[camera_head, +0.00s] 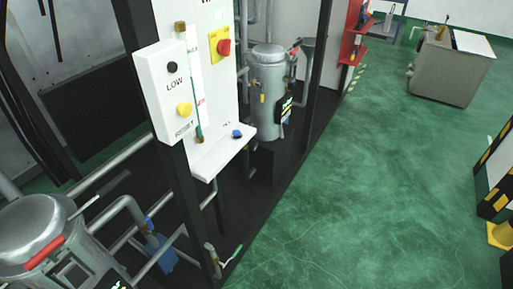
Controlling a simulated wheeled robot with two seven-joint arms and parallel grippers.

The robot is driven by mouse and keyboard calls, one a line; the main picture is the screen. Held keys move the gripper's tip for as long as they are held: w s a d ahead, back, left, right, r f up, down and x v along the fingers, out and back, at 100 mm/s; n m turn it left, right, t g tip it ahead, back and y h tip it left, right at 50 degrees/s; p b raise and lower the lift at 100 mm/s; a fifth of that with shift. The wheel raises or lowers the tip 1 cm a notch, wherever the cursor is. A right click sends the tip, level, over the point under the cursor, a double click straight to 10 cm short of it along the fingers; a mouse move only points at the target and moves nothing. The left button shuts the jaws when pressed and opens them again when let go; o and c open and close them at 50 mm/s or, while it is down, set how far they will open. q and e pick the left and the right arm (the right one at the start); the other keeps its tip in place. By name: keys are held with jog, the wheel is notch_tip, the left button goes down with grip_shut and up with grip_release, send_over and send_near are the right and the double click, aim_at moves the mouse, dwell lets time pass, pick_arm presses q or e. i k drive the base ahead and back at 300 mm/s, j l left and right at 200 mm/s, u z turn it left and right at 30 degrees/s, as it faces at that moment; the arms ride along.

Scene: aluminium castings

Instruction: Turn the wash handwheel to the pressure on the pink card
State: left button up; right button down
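No handwheel that I can identify for certain and no pink card show in the head view. A white panel (214,100) stands at the upper left, with a vertical gauge tube (194,90) on it. A small blue round part (237,134) sits on the panel's lower ledge; I cannot tell whether it is a handwheel. A white box (160,100) marked LOW carries a black knob (172,67) and a yellow button (184,109). Neither of my grippers is in view.
A red button (224,47) on a yellow plate is on the panel. Metal vessels stand behind it (269,75) and at lower left (38,232), among pipes. A grey tank (449,72) stands at upper right. The green floor (350,190) is clear in the middle.

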aim_at(253, 144)
jog(key=l+u, duration=0.3)
jog(key=l, duration=0.95)
jog(key=l+u, duration=0.3)
jog(key=l, duration=0.95)
jog(key=i+l+u, duration=0.15)
jog(key=i+l, duration=0.25)
jog(key=i+l+u, duration=0.2)
jog(key=i+l, duration=0.25)
jog(key=i+l+u, duration=0.15)
jog(key=i+l, duration=0.25)
jog(key=l, duration=0.15)
jog(key=i+l+u, duration=0.2)
jog(key=i+l, duration=0.15)
jog(key=l, duration=0.2)
